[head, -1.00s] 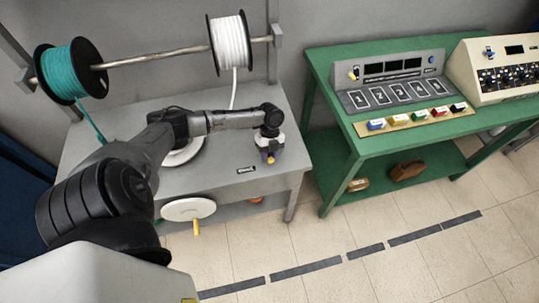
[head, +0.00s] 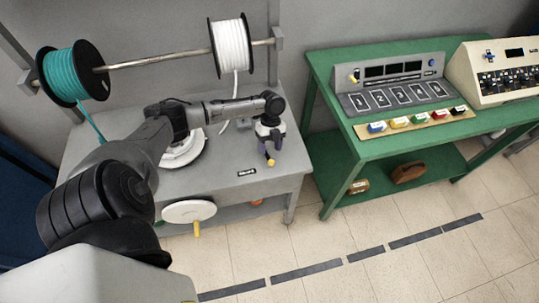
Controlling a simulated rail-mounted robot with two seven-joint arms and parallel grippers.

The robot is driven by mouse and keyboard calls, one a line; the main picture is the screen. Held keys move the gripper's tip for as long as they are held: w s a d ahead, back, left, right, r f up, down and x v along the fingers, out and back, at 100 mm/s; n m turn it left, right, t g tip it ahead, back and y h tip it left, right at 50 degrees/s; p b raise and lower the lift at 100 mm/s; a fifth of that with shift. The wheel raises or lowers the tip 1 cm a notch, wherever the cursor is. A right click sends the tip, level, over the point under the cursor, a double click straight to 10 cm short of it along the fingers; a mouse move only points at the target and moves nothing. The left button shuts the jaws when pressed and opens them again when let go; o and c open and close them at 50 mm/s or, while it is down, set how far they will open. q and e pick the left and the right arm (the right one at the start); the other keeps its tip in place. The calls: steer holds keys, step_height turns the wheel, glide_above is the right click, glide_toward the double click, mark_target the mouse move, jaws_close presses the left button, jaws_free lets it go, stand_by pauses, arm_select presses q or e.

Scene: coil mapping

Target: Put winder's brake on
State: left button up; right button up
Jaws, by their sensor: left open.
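The winder is a grey bench (head: 225,190) with a white disc (head: 183,152) on top, partly hidden behind my left arm, and a white hand wheel (head: 188,212) with a yellow handle on its front. A small dark lever with a yellow tip (head: 270,162) stands at the bench's right side; I take it to be the brake. My left gripper (head: 270,147) points down at this lever, open, its fingers just above and around the lever's upper part. Whether they touch it is unclear. My right gripper is out of view.
A teal wire spool (head: 70,76) and a white wire spool (head: 232,47) hang on a rod (head: 150,58) above the bench. A green table (head: 335,150) with a numbered panel (head: 390,95) and several coloured blocks stands to the right. A gap separates it from the bench.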

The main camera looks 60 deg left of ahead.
arm_select(q)
steer(key=v, duration=0.8)
steer(key=shift+r, duration=0.35)
steer(key=shift+w, duration=0.1)
